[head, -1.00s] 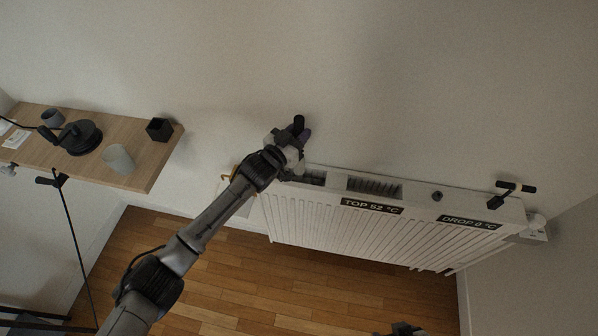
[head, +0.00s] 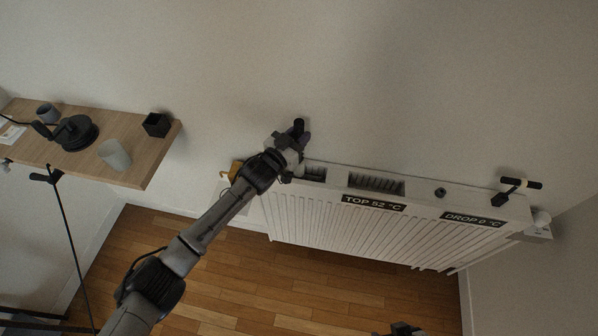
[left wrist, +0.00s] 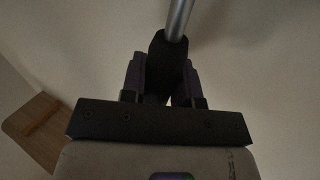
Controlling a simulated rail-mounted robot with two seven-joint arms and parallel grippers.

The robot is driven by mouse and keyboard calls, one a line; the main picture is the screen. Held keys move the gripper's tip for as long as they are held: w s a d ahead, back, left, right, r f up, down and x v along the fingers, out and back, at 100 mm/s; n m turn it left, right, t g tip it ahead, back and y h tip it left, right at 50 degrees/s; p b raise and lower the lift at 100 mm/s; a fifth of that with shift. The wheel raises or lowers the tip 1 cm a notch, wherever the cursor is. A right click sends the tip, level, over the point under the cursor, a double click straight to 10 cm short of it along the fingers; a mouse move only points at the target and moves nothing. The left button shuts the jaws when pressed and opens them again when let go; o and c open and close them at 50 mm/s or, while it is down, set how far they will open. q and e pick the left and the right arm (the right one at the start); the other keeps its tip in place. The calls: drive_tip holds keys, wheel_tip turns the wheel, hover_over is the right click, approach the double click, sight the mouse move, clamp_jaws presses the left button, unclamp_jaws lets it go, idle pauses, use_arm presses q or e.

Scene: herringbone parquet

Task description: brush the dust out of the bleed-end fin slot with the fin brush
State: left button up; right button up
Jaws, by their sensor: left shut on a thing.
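My left gripper (head: 292,142) is shut on the black handle (head: 298,125) of the fin brush, above the left end of the white radiator (head: 330,215). In the left wrist view, the black handle (left wrist: 168,62) sits between the fingers and a metal rod (left wrist: 179,18) runs up from it. The brush's bristles are not visible. The left-hand fin slot (head: 314,174) in the radiator top is partly hidden by my gripper. A second slot (head: 376,184) with fins is open to its right. Dust cannot be made out. A dark part at the bottom edge may be my right gripper (head: 403,328).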

use_arm(q)
drive_tip(key=shift+f+b, duration=1.15)
drive_tip(key=shift+f, duration=0.7)
